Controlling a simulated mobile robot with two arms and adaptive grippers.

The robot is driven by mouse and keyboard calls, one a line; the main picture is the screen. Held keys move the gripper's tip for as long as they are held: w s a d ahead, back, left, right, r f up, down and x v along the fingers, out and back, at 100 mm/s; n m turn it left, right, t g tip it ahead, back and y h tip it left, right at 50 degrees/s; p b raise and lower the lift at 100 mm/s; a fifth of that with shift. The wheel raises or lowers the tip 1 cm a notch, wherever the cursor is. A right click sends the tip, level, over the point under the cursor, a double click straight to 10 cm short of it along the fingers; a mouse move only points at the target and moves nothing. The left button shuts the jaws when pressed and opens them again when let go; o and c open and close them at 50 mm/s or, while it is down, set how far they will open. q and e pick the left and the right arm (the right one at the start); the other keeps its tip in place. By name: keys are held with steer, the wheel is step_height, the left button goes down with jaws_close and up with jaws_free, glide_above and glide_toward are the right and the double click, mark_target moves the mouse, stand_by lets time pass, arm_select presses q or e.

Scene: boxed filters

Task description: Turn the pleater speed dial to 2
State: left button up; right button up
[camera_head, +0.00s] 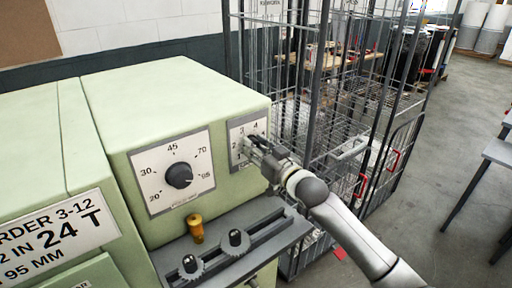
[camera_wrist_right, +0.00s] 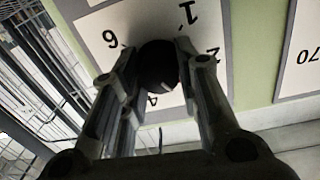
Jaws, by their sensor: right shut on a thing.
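The pleater speed dial is a black round knob (camera_wrist_right: 157,65) on a white plate (camera_wrist_right: 95,22) with black numerals. In the right wrist view I can read 1, 2, 4 and 6 around it, turned upside down. A pale mark shows on the knob's lower side, towards the 4; its exact setting is hard to tell. In the head view the plate (camera_head: 234,130) is on the green machine's front, partly hidden by my right gripper (camera_head: 254,147). My right gripper is shut on the knob, one finger on each side. My left gripper is not in view.
Left of it is a larger dial (camera_head: 179,175) marked 20 to 95. Below are a yellow knob (camera_head: 195,228) and a grey ledge (camera_head: 215,252) with two black knobs. A wire cage cart (camera_head: 345,120) stands close at the right; open floor lies beyond.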

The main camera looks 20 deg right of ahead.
steer(key=n, duration=1)
steer(key=shift+n, duration=0.3)
stand_by(0.4)
steer(key=o, duration=1)
steer(key=shift+o, duration=0.2)
steer(key=shift+s, duration=0.1)
steer(key=v, duration=1.2)
steer(key=shift+f, duration=0.25)
steer(key=shift+d+f, duration=0.1)
